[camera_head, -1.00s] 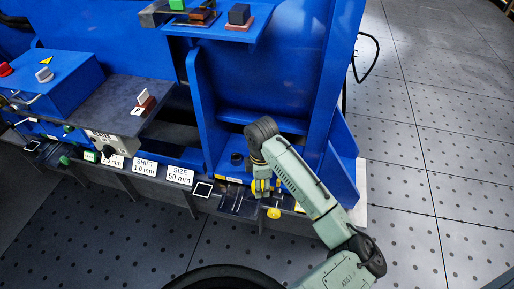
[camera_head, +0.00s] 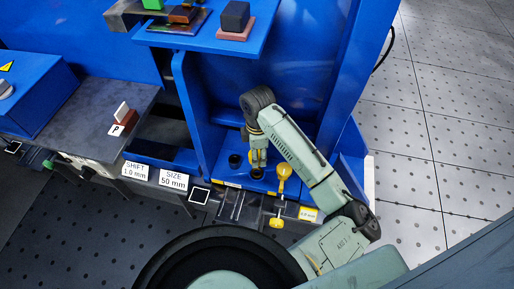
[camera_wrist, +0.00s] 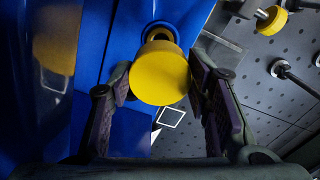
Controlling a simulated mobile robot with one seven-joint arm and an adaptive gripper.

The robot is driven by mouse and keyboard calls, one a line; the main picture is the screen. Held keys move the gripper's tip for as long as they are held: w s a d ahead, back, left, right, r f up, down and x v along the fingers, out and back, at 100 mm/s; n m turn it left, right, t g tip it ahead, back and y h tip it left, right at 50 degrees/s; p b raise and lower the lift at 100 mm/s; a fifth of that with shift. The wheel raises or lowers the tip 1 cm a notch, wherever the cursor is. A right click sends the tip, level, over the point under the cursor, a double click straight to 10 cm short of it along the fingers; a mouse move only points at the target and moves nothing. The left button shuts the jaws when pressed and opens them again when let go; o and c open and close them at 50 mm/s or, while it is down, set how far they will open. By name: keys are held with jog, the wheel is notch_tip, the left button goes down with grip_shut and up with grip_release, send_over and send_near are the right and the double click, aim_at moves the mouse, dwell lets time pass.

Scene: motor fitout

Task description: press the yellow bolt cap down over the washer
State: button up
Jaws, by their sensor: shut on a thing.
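The yellow bolt cap (camera_wrist: 160,75) fills the middle of the wrist view, its round face toward the camera. My gripper (camera_wrist: 161,82) has a dark finger on each side of it and is shut on it. Beyond the cap, in line with it, a dark round ring (camera_wrist: 160,30) shows against the blue surface. I cannot tell whether this is the washer or whether the cap touches it. In the head view my gripper (camera_head: 258,157) points down just above the blue shelf, over a dark round spot (camera_head: 257,174). The held cap is mostly hidden there.
Another yellow piece (camera_head: 285,171) stands just right of my gripper, and a yellow knob (camera_head: 277,222) sits at the front edge. A dark round hole (camera_head: 235,160) lies to the left. Blue upright walls (camera_head: 198,115) flank the bay. Open floor (camera_head: 440,130) lies to the right.

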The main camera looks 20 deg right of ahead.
jog(key=shift+s, duration=0.1)
jog(key=shift+f+b, duration=2.15)
jog(key=shift+f, duration=0.75)
jog(key=shift+f+b, duration=1.4)
jog(key=shift+f, duration=0.6)
jog(key=o, duration=1)
jog(key=shift+o, duration=0.2)
jog(key=shift+r, duration=0.1)
notch_tip(320, 180, up, 12)
